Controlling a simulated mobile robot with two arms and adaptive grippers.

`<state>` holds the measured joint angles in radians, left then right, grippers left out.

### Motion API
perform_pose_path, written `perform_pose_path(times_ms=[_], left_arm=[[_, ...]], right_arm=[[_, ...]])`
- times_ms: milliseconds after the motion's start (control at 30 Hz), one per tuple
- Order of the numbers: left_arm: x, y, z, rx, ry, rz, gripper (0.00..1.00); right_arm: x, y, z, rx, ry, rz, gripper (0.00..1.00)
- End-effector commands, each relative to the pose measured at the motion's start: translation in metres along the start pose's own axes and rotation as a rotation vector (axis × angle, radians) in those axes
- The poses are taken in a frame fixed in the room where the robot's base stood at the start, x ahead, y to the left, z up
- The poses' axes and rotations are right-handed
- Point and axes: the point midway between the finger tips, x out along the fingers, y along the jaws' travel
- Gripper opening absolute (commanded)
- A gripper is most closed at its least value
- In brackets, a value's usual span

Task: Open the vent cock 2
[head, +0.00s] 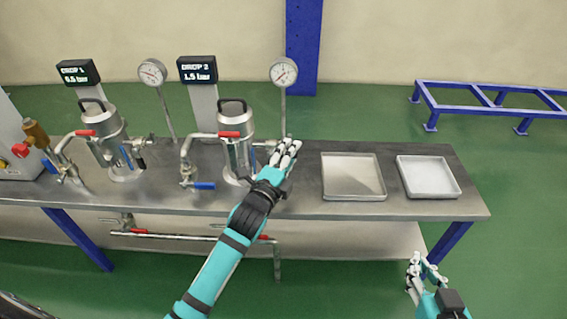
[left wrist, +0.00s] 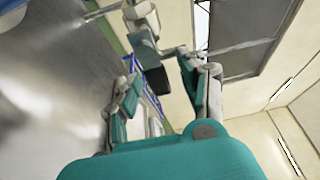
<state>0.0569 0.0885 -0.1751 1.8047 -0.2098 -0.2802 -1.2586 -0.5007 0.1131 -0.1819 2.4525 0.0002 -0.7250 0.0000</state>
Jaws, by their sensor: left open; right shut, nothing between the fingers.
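The second vessel (head: 233,118) is a steel pot with a black handle under the DROP 2 display (head: 197,69), which reads 1.5 bar. A metal fitting (head: 264,143) comes out of its right side, and its outer end is hidden behind my left gripper (head: 285,154). My left gripper is open beside this fitting, in front of the gauge post. I cannot tell whether it touches the fitting. In the left wrist view the open fingers (left wrist: 165,100) have a grey metal part (left wrist: 143,35) beyond them. My right gripper (head: 425,270) is shut and empty, low in front of the bench.
The steel bench (head: 300,207) also carries the first vessel (head: 103,123) under the DROP 1 display (head: 78,72). Two metal trays (head: 352,196) (head: 430,193) lie at the right. A pressure gauge (head: 284,72) stands behind my left gripper. A red-handled pipe (head: 187,237) runs below.

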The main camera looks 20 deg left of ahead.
Motion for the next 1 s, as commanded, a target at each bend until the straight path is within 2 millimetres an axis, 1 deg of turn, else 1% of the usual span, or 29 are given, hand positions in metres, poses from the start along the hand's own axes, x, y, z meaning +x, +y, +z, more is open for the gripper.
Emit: perform_pose_path(times_ms=[167, 400, 533, 700, 1000], left_arm=[[-0.028, 0.001, 0.000, 0.000, 0.001, 0.003, 0.42], [-0.080, 0.002, 0.000, 0.001, 0.000, 0.003, 0.42], [-0.101, 0.001, 0.000, -0.001, 0.000, 0.001, 0.42], [-0.114, 0.000, 0.000, 0.000, 0.000, 0.000, 0.42], [-0.116, 0.000, 0.000, 0.000, 0.000, -0.001, 0.42]], right_arm=[[0.000, 0.000, 0.000, 0.000, 0.000, 0.000, 0.00], [0.000, 0.000, 0.000, 0.000, -0.001, 0.000, 0.00], [0.000, 0.000, 0.000, 0.000, -0.001, 0.000, 0.00], [0.000, 0.000, 0.000, 0.000, -0.001, 0.000, 0.00], [0.000, 0.000, 0.000, 0.000, -0.001, 0.000, 0.00]])
